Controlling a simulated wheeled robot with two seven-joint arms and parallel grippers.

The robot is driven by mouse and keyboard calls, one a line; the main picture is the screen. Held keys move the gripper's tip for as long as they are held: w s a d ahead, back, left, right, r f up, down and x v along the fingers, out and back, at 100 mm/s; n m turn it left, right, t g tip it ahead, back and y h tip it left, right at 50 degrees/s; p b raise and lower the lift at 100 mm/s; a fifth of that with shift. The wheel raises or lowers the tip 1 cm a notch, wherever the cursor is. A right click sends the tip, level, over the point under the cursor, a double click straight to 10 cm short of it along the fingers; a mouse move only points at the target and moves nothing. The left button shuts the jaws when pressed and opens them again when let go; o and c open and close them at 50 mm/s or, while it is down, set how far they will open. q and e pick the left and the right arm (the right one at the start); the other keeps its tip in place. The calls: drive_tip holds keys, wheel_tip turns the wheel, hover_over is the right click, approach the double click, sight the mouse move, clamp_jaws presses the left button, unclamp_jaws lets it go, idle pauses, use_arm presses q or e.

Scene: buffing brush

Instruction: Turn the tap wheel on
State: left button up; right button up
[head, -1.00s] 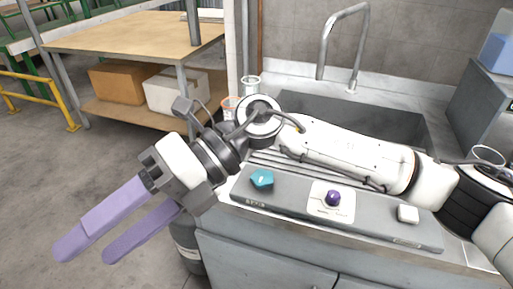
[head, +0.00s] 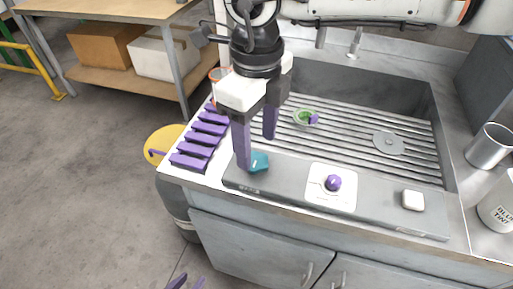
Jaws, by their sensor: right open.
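The teal lobed wheel (head: 260,162), which looks like the tap wheel, is at the left end of the grey panel (head: 285,180) along the sink's front. My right gripper (head: 257,153) points down over it with its purple fingers apart. One fingertip overlaps the wheel's left side in the picture; the other is behind it. I cannot tell whether they touch it. My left gripper (head: 187,283) shows only as purple fingertips, apart, at the bottom edge. The tap spout (head: 355,42) is mostly cut off at the top.
A purple knob (head: 333,183) on a white plate and a white button (head: 413,200) share the panel. Purple blocks (head: 195,145) lie in a row at left. A green-and-purple item (head: 305,117) lies in the ribbed sink (head: 410,110). A metal cup (head: 490,146) stands at right.

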sight(257, 159)
drive_tip(key=shift+f, duration=1.85)
drive_tip(key=c, duration=1.1)
drive_tip(key=shift+o, duration=0.2)
